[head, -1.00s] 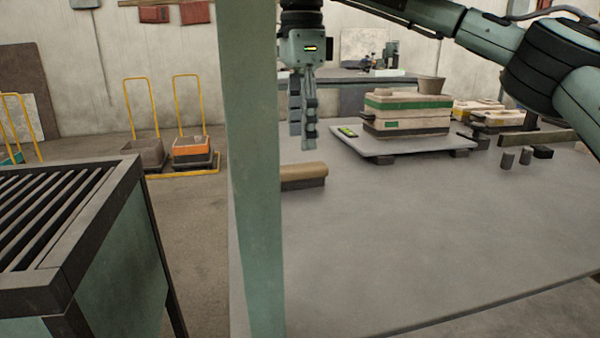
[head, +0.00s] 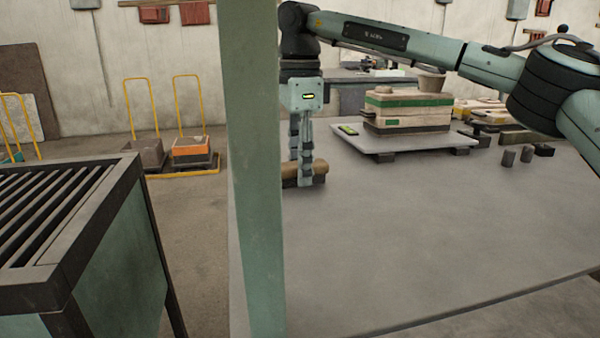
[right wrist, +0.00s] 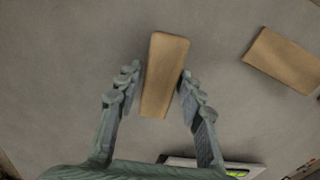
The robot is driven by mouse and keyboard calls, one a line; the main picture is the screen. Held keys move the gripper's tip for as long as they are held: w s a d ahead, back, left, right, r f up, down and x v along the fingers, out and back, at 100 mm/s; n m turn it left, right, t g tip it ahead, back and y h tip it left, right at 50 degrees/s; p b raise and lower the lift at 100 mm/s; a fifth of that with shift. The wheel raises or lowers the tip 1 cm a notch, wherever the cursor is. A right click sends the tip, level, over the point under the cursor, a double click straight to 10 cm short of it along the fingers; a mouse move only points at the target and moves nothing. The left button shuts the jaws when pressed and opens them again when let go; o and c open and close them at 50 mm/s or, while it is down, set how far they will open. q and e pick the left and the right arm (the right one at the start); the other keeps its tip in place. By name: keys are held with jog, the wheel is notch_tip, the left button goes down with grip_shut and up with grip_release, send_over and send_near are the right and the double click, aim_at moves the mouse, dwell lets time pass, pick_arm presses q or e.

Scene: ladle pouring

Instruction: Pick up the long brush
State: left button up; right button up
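A brush with a light brown wooden back and dark underside (head: 319,170) lies near the left edge of the grey table. My right gripper (head: 301,178) points down at it, with its fingers in front of part of it. In the right wrist view, the fingers (right wrist: 160,74) are open on either side of a brown wooden back (right wrist: 164,60), the right finger very close to it. A second brown wooden block (right wrist: 284,61) lies to the right in that view. I cannot tell which of the two is longer. My left gripper is not in view.
A green post (head: 254,200) stands in front of the table's left edge and hides part of it. A white board (head: 385,148) bears stacked moulding boxes (head: 405,110) behind the brush. Small dark cylinders (head: 508,158) stand at right. The table's middle and front (head: 420,230) are clear.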

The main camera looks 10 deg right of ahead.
jog(key=c, duration=0.7)
grip_shut()
jog(key=shift+r, duration=0.15)
jog(key=shift+r, duration=0.25)
notch_tip(320, 180, up, 3)
jog(key=shift+r, duration=0.1)
jog(key=d, duration=1.7)
jog(key=shift+d+f, duration=0.1)
jog(key=shift+f, duration=0.15)
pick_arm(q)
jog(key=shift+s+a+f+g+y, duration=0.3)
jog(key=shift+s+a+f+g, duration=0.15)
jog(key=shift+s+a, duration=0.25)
pick_arm(e)
jog(key=shift+d, duration=0.45)
